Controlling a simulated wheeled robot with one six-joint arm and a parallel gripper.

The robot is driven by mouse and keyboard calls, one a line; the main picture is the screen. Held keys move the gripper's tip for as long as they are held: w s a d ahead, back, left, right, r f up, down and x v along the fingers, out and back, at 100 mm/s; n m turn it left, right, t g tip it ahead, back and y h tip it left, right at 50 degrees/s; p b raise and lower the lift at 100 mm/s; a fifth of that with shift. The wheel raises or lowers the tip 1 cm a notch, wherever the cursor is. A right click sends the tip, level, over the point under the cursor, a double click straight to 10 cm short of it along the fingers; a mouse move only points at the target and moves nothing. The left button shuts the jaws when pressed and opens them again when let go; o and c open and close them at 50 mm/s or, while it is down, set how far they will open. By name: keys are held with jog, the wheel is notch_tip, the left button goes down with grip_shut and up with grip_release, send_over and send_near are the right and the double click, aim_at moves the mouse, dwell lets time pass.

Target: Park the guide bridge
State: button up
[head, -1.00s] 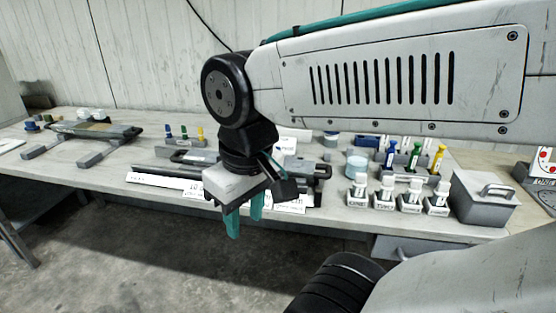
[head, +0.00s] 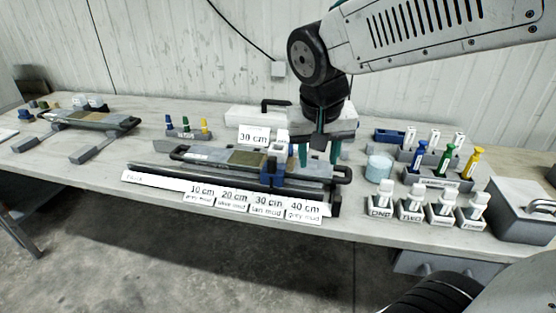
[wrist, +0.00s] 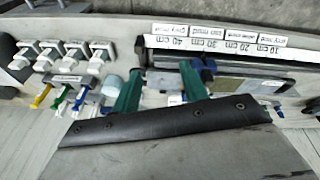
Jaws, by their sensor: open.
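My gripper (head: 318,156) is open, fingers pointing down, just right of and behind the blue block. It looks empty. In the wrist view its green fingers (wrist: 158,86) are spread, the right one close to the blue part. I cannot tell whether they touch.
A label strip (head: 250,202) marked 10 to 40 cm runs along the tray's front. A "30 cm" card (head: 254,137) stands behind.

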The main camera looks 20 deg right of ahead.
aim_at(271, 158)
jog(key=w+a+f+m+t, duration=0.1)
jog(key=w+a+f+m, duration=0.1)
jog(key=w, duration=0.5)
jog(key=w+a+f+m, duration=0.1)
jog(key=w+a+f, duration=0.15)
jog(key=w, duration=0.45)
jog(key=shift+h, duration=0.4)
jog(key=x, duration=0.6)
jog(key=shift+w+a+f, duration=0.1)
jog(key=shift+w+f, duration=0.05)
jog(key=shift+w, duration=0.15)
jog(key=shift+w+f, duration=0.2)
jog(key=shift+f, duration=0.4)
jog(key=shift+t, duration=0.3)
grip_shut()
